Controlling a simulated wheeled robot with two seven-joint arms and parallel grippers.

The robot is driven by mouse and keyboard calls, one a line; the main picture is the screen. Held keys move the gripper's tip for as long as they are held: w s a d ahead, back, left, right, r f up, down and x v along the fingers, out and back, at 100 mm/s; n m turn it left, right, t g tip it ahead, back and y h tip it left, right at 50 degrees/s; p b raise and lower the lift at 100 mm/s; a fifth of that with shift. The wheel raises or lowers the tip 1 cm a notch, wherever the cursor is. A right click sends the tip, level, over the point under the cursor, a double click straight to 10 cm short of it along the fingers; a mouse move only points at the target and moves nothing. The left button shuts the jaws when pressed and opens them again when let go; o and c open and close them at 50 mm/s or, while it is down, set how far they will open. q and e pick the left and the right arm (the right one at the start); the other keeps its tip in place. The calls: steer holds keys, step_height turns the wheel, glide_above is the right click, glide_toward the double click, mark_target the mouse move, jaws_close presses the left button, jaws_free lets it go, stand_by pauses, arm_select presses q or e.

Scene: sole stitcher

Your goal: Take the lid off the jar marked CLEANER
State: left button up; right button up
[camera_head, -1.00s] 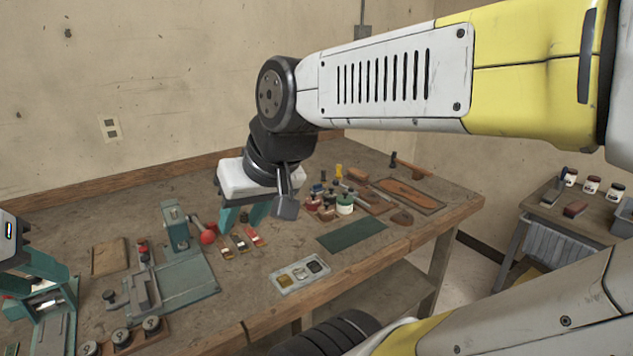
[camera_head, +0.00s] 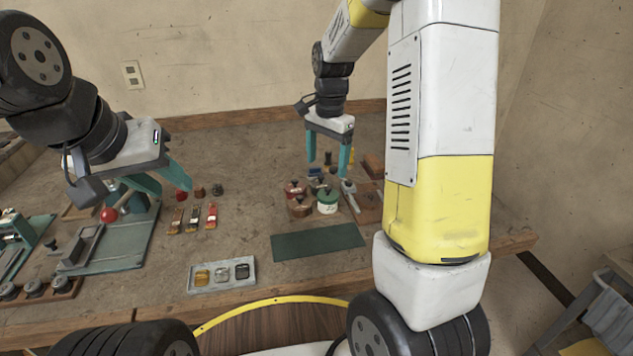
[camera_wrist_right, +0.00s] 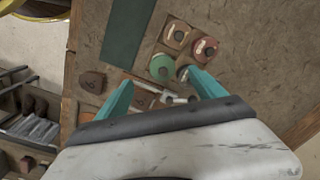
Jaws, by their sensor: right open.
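A cluster of small jars stands on the bench. One is white with a green lid (camera_head: 327,194); the green lid also shows in the right wrist view (camera_wrist_right: 162,67). Beside it are a red-lidded jar (camera_head: 294,188) and a brown one (camera_head: 300,206). The lettering is too small to read, so I cannot tell which is marked CLEANER. All the lids I see are on. My right gripper (camera_head: 328,168) is open and empty above and behind the jars, fingers pointing down. My left gripper (camera_head: 174,190) is open and empty at the left, near the teal fixture.
A green mat (camera_head: 318,242) lies in front of the jars. A tray with three compartments (camera_head: 222,287) is nearer the front edge. Several small brushes (camera_head: 194,217) lie left of the jars. A teal fixture (camera_head: 118,247) stands at the left. Tools crowd the jars' right side.

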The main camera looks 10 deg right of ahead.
mark_target(327, 188)
steer(key=shift+w+d+f+m, duration=0.2)
steer(key=shift+w+f, duration=0.15)
steer(key=shift+f, duration=0.25)
steer(key=shift+w+d+f+m, duration=0.2)
steer(key=shift+w+f, duration=0.15)
steer(key=shift+f, duration=0.2)
step_height(327, 188, down, 8)
steer(key=shift+w+a+r, duration=0.1)
steer(key=shift+r, duration=0.05)
steer(key=c, duration=1.4)
steer(key=shift+r, duration=0.1)
